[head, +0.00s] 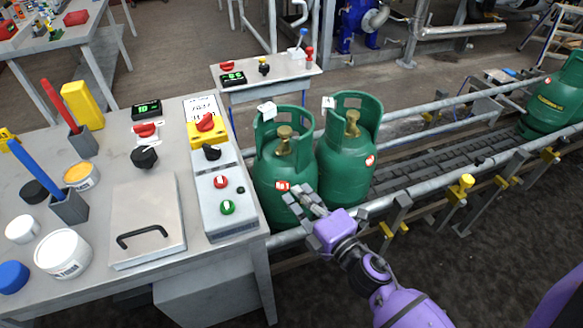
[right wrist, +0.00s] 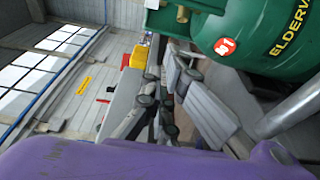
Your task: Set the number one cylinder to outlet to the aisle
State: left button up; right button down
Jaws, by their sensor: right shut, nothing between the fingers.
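Two green gas cylinders stand upright side by side on the conveyor in the head view: a left one (head: 282,168) and a right one (head: 345,165). Each has a collar, a brass valve, a small white tag and a red-and-white sticker low on the body. The tag numbers are too small to read surely. My right gripper (head: 307,202) is shut and empty, in front of the left cylinder's lower right side; contact cannot be told. In the right wrist view its fingers (right wrist: 168,98) show beside a green cylinder (right wrist: 262,32) at upper right. My left gripper is not in view.
A third green cylinder (head: 553,100) stands farther along the conveyor (head: 430,160). A metal guard rail (head: 420,184) with yellow clamps runs along its near side. A grey workbench (head: 105,160) with a control box (head: 221,196) is left.

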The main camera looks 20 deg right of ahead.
pick_arm(q)
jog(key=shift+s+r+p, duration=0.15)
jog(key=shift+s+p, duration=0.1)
jog(key=shift+p, duration=0.1)
pick_arm(e)
jog(key=w+d, duration=0.1)
jog(key=w, duration=0.9)
jog(key=shift+w, duration=0.35)
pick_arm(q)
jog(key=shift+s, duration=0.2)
pick_arm(e)
jog(key=shift+d, duration=0.1)
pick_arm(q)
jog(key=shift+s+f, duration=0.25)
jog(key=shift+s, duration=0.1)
pick_arm(e)
jog(key=shift+s+d+n+y, duration=0.1)
jog(key=shift+d+n+y, duration=0.2)
jog(key=shift+d+y, duration=0.15)
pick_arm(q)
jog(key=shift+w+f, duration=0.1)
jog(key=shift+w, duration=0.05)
pick_arm(e)
jog(key=shift+d+y, duration=0.2)
jog(key=shift+y, duration=0.15)
